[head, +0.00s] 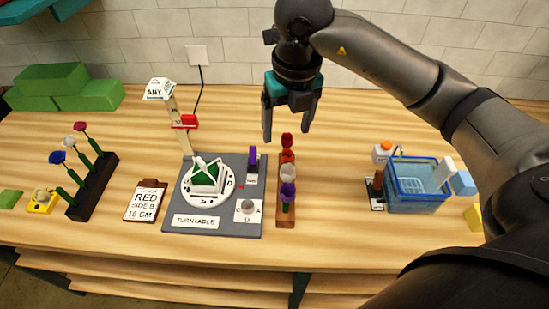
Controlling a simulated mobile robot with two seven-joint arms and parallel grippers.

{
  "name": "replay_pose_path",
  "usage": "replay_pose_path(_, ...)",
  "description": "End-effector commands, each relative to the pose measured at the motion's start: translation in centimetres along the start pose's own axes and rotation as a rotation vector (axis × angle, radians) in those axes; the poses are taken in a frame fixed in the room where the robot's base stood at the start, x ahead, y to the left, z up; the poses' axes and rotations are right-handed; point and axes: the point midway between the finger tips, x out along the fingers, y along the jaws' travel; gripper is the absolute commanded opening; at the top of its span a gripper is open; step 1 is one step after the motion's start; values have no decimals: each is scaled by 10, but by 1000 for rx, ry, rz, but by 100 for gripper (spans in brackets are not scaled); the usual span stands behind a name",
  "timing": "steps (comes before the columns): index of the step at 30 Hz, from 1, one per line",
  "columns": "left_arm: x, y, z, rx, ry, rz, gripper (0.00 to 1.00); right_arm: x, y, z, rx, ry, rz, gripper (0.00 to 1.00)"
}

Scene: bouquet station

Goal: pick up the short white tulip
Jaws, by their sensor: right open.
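A short white tulip (288,172) stands in a narrow brown rack (286,216), in a row with a red, an orange and a purple tulip (288,190). It sits between the orange tulip (287,156) and the purple one; its stem is mostly hidden. My right gripper (286,134) is open and empty, pointing down near the far end of the rack, by the red tulip (287,140). I cannot tell its exact height above that bloom. My left gripper is not in view.
A turntable board (170,213) lies left of the rack. A black rack (93,187) with taller blue, white and red flowers stands further left. A blue basin (415,205) stands at the right. Bare table lies between rack and basin.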

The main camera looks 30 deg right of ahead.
Motion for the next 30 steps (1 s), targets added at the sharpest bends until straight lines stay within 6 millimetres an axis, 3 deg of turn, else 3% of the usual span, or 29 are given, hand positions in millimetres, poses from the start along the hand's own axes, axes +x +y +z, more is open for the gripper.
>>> replay_pose_path(6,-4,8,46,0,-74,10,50,34,-1,-2,1,9,-3,81)
replay_pose_path(10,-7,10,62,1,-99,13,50,63,-1,-2,1,9,-2,81)
replay_pose_path(15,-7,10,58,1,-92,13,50,90,-1,-2,-1,6,0,81)
replay_pose_path(22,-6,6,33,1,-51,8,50,105,-2,-4,-1,5,0,81)
replay_pose_path(30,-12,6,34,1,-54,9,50,142,-8,-10,-1,5,0,81)
